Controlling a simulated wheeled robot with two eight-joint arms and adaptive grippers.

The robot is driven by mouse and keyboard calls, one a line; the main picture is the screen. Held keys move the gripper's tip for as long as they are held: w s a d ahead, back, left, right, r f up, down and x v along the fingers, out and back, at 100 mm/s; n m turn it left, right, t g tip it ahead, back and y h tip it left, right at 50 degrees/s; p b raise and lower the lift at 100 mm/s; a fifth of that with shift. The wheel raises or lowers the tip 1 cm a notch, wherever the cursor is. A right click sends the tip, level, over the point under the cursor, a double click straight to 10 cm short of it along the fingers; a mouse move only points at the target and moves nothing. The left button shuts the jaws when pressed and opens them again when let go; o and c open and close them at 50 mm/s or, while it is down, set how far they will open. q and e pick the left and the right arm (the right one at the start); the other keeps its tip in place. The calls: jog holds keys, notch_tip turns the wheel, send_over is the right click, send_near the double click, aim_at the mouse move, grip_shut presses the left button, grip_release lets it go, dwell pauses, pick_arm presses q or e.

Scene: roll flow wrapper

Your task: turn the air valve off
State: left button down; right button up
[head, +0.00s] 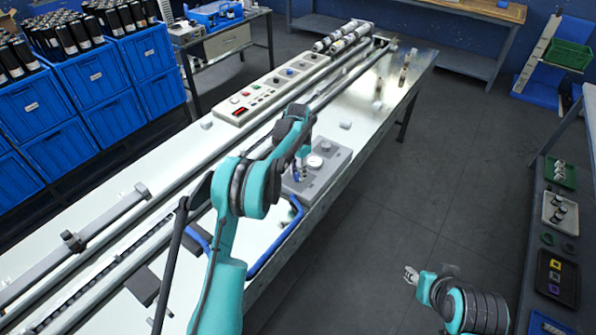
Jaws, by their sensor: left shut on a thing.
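A grey air panel (330,157) lies on the front edge of the long machine table, with a round white gauge (315,161) and a dark round knob (326,146) on it. My left arm reaches over the table from below. Its gripper (301,177) points down at the near left part of the panel, beside the gauge, and is shut on the air valve. The gripper and wrist mostly hide the valve, so its handle's angle cannot be read. My right gripper (411,275) hangs over the floor, away from the table; its finger gap is too small to judge.
A blue hose (292,226) runs along the table's front edge below the panel. A control box (262,92) with buttons and long rails lie behind it. Stacked blue crates (101,77) stand at the left, a shelf with trays (559,212) at the right. The floor between is clear.

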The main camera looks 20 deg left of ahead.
aim_at(298, 174)
pick_arm(q)
jog(key=n, duration=0.4)
jog(key=shift+a+n+p, duration=0.1)
jog(key=shift+n+p, duration=0.25)
jog(key=shift+n, duration=1.55)
jog(key=c, duration=1.2)
grip_release()
notch_tip(298, 174, up, 12)
